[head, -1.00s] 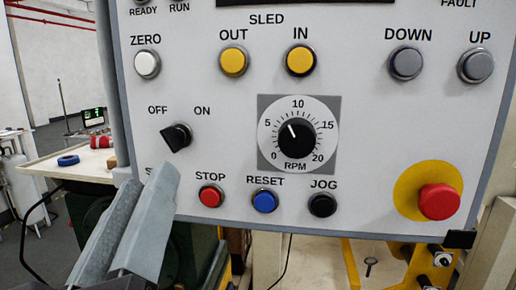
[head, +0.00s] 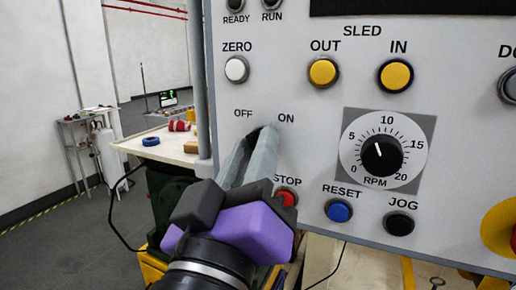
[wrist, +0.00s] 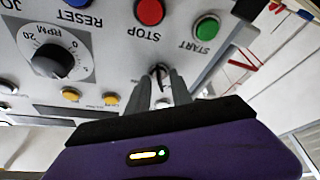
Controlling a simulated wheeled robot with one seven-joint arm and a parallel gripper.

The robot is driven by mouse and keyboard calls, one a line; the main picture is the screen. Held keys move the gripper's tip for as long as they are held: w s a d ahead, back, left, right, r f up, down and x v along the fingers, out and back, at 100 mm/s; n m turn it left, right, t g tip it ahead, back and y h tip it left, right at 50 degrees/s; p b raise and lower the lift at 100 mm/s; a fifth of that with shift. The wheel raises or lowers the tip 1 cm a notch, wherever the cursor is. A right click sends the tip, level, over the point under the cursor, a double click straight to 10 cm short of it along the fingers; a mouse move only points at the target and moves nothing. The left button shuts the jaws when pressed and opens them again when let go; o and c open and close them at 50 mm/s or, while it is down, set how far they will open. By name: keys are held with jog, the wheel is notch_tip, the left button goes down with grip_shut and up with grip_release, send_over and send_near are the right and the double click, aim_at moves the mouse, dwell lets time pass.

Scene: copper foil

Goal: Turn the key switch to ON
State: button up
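The key switch (head: 257,131) is a black knob on the grey panel, below and between the OFF and ON labels. In the head view my fingers mostly hide it, so its pointing direction is unclear. My gripper (head: 257,137) reaches up to it from below left, its two grey fingertips at the panel on either side of the knob. In the wrist view the panel is upside down, and the switch (wrist: 159,72) shows dark between the fingertips (wrist: 160,78). A gap shows between the fingers; I cannot tell whether they touch the knob.
The red STOP button (head: 286,197) is just right of my fingers, and the green START button (wrist: 206,28) shows in the wrist view. The RPM dial (head: 382,156), blue RESET (head: 339,210) and black JOG (head: 399,222) buttons lie further right. A bench (head: 160,152) stands behind, left.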

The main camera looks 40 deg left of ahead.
grip_shut()
jog(key=shift+f+m+b, duration=0.15)
jog(key=shift+m+b, duration=0.15)
jog(key=shift+b, duration=0.45)
jog(key=shift+s+a+m+t+h+b, duration=0.1)
jog(key=shift+m+t+h+b, duration=0.25)
jog(key=shift+m+h+b, duration=1.9)
jog(key=shift+w+a+m+t+h+b, duration=0.1)
jog(key=shift+m+t+h+b, duration=0.35)
jog(key=shift+m+b, duration=3.45)
jog(key=shift+s+a+m+t+h+b, duration=0.15)
jog(key=shift+m+h+b, duration=1.75)
jog(key=shift+b, duration=1.9)
jog(key=shift+m, duration=0.55)
jog(key=shift+y, duration=0.4)
grip_release()
